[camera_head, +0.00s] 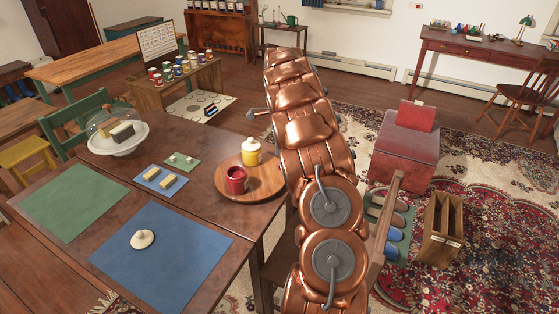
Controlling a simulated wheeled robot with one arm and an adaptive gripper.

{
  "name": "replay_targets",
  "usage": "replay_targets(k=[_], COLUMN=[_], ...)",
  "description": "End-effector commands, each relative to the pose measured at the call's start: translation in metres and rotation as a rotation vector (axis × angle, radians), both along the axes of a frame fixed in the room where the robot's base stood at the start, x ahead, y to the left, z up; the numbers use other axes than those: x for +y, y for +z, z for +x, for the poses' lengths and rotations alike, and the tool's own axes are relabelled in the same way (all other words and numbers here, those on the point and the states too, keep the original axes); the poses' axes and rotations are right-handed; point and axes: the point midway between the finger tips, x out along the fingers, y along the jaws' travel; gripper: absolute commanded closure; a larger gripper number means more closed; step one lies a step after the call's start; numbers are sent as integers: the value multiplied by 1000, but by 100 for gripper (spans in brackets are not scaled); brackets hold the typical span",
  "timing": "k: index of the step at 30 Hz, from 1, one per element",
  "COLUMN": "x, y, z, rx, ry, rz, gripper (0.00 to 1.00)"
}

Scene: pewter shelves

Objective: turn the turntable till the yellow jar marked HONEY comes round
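A round wooden turntable (262,186) lies on the brown table, close to the left side of my copper arm. A yellow jar (251,156) with a white top stands at its back. A red jar (236,182) stands at its front left. The writing on the jars is too small to read. My arm hides the right edge of the turntable, and anything standing there cannot be seen. My gripper does not show; only the copper links of my arm run up the middle of the view.
The brown table (185,135) also bears a blue mat (165,262) with a pale knobbed lid (142,239), a green mat (68,200), small blocks on a blue card (175,188), and a cake stand (118,146). A rack with slippers (394,235) stands right of my arm.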

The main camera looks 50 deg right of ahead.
Motion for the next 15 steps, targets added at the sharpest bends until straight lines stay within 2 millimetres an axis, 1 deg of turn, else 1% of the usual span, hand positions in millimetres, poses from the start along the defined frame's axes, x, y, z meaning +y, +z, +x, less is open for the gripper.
replay_targets(k=[9,12,15], x=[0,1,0], y=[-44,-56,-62], z=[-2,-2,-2], rx=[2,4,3], ry=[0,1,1], rz=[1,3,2], gripper=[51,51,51])
